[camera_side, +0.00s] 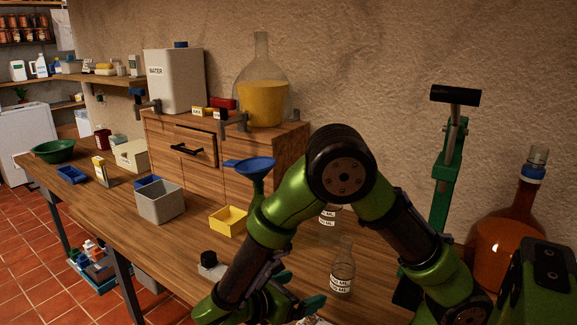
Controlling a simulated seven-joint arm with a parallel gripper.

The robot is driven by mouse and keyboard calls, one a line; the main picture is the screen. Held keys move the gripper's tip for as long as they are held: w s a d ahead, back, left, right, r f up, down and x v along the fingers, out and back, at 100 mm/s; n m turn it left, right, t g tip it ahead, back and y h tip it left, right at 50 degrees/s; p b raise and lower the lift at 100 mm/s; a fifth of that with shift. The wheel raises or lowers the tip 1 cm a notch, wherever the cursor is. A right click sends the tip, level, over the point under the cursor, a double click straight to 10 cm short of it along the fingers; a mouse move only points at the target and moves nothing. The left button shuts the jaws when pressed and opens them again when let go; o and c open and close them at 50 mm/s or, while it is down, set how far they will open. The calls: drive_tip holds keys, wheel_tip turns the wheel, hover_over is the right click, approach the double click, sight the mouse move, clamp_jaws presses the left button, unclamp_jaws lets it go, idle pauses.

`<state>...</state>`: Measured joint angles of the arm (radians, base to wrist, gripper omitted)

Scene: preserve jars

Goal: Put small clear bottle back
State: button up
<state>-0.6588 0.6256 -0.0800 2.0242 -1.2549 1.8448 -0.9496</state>
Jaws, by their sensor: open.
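A small clear bottle (342,272) with a white label stands upright on the wooden table at the lower right of centre. A second clear labelled bottle (327,218) stands farther back, partly hidden by my arm. The frame does not show which of the two the task means. My gripper (299,290) is low at the bottom of the view, just left of the nearer bottle. Its green fingers are open and partly hidden by my arm. I cannot tell whether they touch the bottle.
A grey bin (160,204), a yellow bin (228,221) and a blue funnel (256,166) are left of my arm. A black-capped container (208,262) stands near the front edge. A green press (445,165) and a large amber bottle (505,235) are at right.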

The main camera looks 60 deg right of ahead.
drive_tip(key=s+r+m+t+y, duration=0.2)
drive_tip(key=r+m+t+y, duration=0.3)
drive_tip(key=m, duration=0.5)
drive_tip(key=s+r+m+t+y, duration=0.1)
drive_tip(key=r+m+t+y, duration=0.4)
drive_tip(key=r+m+y, duration=0.4)
wheel_tip(320, 180, up, 2)
drive_tip(key=shift+s+a+m+y, duration=0.25)
drive_tip(key=shift+s+m+y, duration=0.15)
drive_tip(key=shift+y, duration=0.3)
drive_tip(key=shift+o, duration=0.3)
